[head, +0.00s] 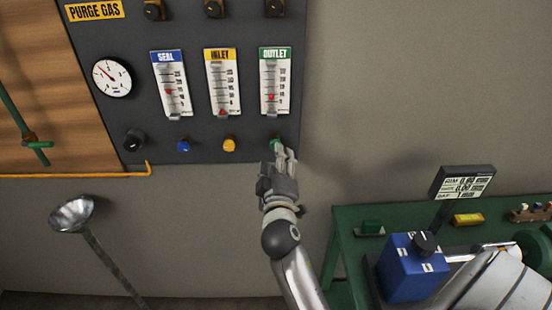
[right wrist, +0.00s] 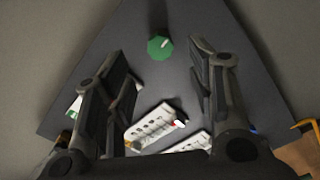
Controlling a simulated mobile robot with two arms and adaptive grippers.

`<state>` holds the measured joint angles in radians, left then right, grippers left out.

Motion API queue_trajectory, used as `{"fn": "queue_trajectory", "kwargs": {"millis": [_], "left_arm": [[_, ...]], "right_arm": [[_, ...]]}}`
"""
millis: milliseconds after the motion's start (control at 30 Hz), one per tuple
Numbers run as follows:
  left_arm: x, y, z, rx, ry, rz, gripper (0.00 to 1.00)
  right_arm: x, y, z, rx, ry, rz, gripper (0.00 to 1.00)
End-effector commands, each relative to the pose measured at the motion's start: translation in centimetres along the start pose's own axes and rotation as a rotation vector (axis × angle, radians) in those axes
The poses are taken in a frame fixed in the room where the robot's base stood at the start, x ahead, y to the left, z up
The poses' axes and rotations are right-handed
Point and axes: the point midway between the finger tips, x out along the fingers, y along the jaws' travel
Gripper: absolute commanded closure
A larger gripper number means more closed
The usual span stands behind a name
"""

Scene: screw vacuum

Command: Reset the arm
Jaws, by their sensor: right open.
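My right gripper (head: 284,156) is raised in front of the lower right edge of the dark purge gas panel (head: 195,130). It is open, with its fingertips close to the green knob (head: 274,143) under the OUTLET gauge (head: 274,80). In the head view the fingers partly cover this knob. In the right wrist view the green knob (right wrist: 159,47) shows in the gap between the two spread fingers (right wrist: 158,68). Nothing is held, and I cannot tell whether a finger touches the knob. My left gripper is not in view.
Blue (head: 183,146) and yellow (head: 229,145) knobs sit left on the panel. A green table (head: 350,220) at the right bears a blue box (head: 408,268) and a small display (head: 462,183). A metal funnel (head: 72,213) stands at left. The wall right of the panel is bare.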

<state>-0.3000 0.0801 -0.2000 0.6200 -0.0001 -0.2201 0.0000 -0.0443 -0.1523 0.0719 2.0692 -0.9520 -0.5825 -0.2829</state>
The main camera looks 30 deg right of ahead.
Motion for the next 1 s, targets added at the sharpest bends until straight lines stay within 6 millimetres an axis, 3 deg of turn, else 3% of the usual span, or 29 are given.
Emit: {"fn": "queue_trajectory", "kwargs": {"millis": [367, 467, 567, 767, 900, 1000], "left_arm": [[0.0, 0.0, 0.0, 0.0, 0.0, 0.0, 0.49], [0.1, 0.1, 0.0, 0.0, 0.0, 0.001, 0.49], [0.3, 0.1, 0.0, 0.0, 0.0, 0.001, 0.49], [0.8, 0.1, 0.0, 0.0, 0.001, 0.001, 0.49], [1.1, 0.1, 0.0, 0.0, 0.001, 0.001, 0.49], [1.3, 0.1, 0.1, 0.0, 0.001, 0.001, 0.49]], "right_arm": [[0.1, 0.0, 0.0, 0.0, 0.0, -0.001, 0.49], [0.1, -1.3, 0.3, 0.0, 0.001, -0.025, 0.49], [0.2, -5.2, 1.1, 0.003, 0.002, -0.101, 0.49], [-1.9, -18.8, 5.5, 0.032, -0.024, -0.375, 0.49], [-5.5, -27.8, 10.2, 0.064, -0.079, -0.567, 0.49], [-9.0, -33.4, 14.2, 0.088, -0.139, -0.693, 0.49]]}}
